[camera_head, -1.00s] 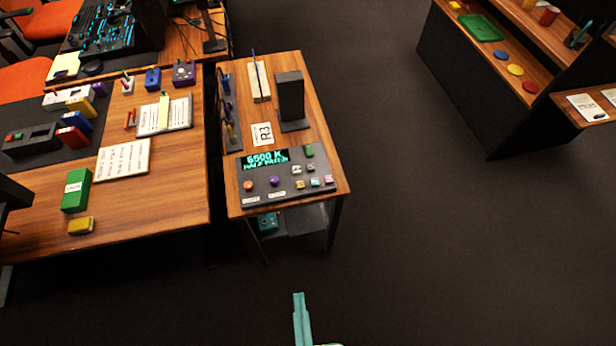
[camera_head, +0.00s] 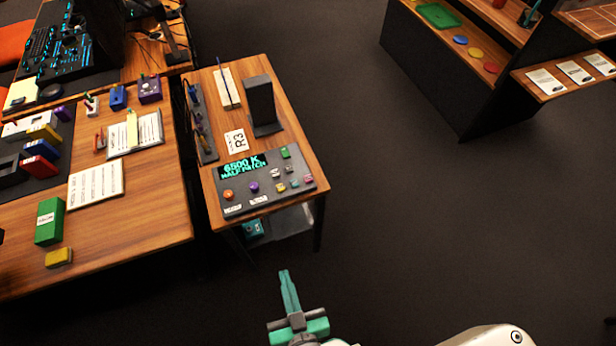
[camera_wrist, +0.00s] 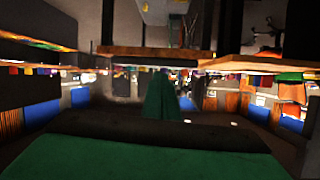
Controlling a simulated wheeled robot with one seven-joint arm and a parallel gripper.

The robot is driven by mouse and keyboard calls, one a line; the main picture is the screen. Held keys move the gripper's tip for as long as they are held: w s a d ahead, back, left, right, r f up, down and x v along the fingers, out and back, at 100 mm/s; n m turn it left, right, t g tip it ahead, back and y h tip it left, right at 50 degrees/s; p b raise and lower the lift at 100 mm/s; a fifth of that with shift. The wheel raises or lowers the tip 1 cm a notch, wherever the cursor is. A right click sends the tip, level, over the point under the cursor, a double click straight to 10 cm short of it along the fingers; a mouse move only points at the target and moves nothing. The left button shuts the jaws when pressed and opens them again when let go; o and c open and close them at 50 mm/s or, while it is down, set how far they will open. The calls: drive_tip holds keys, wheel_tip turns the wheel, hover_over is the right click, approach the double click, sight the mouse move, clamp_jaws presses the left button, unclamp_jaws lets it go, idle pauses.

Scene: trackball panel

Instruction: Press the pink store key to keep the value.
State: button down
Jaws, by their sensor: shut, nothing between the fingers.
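The dark trackball panel (camera_head: 240,206) lies on the front part of a small wooden side table. Its display (camera_head: 242,166) reads "6500 K" with a second line that looks like "HALF MATCH". A small pink key (camera_head: 308,179) sits at the panel's right end. An orange ball (camera_head: 228,194) and a purple ball (camera_head: 254,187) are at its left and middle. My teal gripper (camera_head: 285,274) is shut and empty, in front of the table and apart from the panel. In the wrist view its shut fingers (camera_wrist: 161,98) show; the panel cannot be made out there.
A green key (camera_head: 285,153) and several pale keys share the panel. A cluttered desk (camera_head: 130,225) is at left. Dark floor (camera_head: 400,220) is open at right.

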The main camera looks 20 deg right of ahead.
drive_tip(key=w+d+f+m+g+h, duration=0.1)
drive_tip(key=w+d+m, duration=0.1)
drive_tip(key=w, duration=0.3)
drive_tip(key=w+d+f+m+g+h, duration=0.1)
drive_tip(key=w+d+f, duration=0.1)
drive_tip(key=w, duration=0.4)
wheel_tip(320, 180, up, 14)
drive_tip(key=m+g+h, duration=0.5)
drive_tip(key=m+g, duration=0.1)
drive_tip(key=m, duration=0.9)
hover_over(306, 181)
drive_tip(key=shift+f, duration=0.15)
drive_tip(key=shift+f, duration=4.3)
drive_tip(key=shift+f, duration=0.4)
